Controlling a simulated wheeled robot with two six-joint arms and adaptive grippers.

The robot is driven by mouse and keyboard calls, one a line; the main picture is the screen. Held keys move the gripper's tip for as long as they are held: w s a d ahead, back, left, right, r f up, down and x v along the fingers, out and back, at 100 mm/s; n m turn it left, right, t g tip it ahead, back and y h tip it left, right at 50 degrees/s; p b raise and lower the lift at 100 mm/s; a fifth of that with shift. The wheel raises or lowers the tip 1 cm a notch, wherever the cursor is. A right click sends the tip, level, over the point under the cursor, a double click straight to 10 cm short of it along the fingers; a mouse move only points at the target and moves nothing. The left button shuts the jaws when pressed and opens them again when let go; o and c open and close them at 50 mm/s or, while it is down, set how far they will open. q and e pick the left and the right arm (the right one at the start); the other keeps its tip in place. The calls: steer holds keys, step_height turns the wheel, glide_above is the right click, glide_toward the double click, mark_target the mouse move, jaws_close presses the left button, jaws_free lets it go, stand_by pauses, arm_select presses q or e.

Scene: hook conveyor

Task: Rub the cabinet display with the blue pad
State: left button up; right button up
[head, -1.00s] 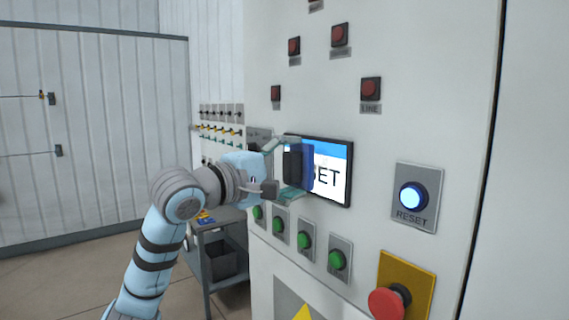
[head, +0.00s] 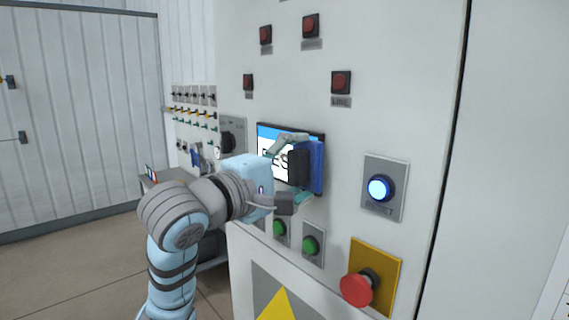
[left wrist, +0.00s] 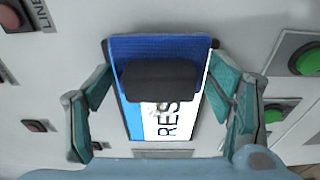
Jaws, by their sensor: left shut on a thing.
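The cabinet display (head: 271,143) is a lit screen in a dark frame, with a blue band and dark letters; it also shows in the left wrist view (left wrist: 165,122). The blue pad (head: 317,165) has a black handle and lies over the display's right end in the head view. In the left wrist view the pad (left wrist: 160,48) covers the top end of the screen. It looks flat to the screen; exact contact cannot be told. My left gripper (head: 298,170) is shut on the blue pad, one finger on each side (left wrist: 160,85). My right gripper is not in view.
A lit blue RESET button (head: 380,188) is right of the display. A red mushroom button (head: 357,288) on a yellow plate is below it. Green buttons (head: 311,244) sit under the display, and red ones (head: 341,82) above. A low grey table (head: 150,182) stands at left.

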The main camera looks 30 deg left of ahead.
arm_select(q)
steer(key=shift+d, duration=0.2)
steer(key=shift+a+f+b, duration=0.1)
steer(key=shift+a+b, duration=0.2)
steer(key=shift+a, duration=0.05)
steer(key=a, duration=0.1)
steer(key=w+a+b, duration=0.1)
steer(key=a, duration=0.1)
steer(key=a+b, duration=0.1)
steer(key=shift+w+a, duration=0.25)
steer(key=shift+a, duration=0.05)
steer(key=a, duration=0.1)
steer(key=w+a+b, duration=0.1)
steer(key=a, duration=0.3)
steer(key=shift+w+a, duration=0.15)
steer(key=shift+w, duration=0.2)
steer(key=shift+b, duration=0.3)
